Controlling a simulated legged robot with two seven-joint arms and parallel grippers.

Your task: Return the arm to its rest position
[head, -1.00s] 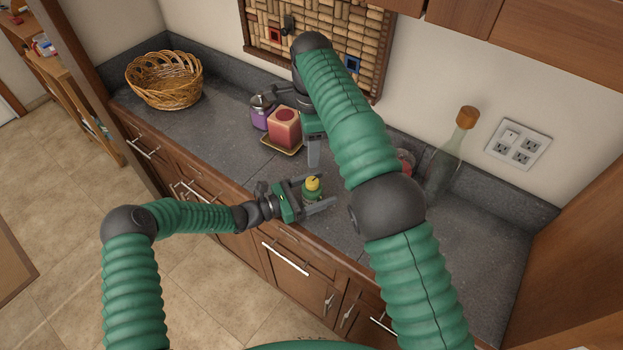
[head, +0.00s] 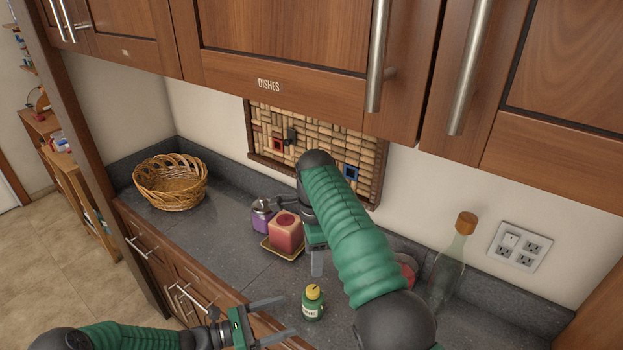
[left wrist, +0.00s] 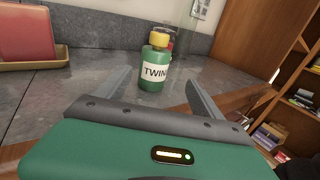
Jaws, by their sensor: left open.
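A small green bottle (head: 313,306) with a yellow cap and white label stands upright on the grey counter. It also shows in the left wrist view (left wrist: 154,72), beyond my fingertips. My left gripper (head: 291,315) is open and empty, at the counter's front edge just left of the bottle, its two fingers pointing toward it. My right gripper (head: 316,262) hangs pointing down over the counter behind the bottle, by a red candle. Only one of its fingers shows clearly; my right arm hides part of it.
The red square candle (head: 286,232) sits on a small tray, with a purple jar (head: 263,216) beside it. A wicker basket (head: 171,182) stands at the far left. A tall glass bottle (head: 450,265) stands at the right. Wooden cabinets (head: 290,45) hang above.

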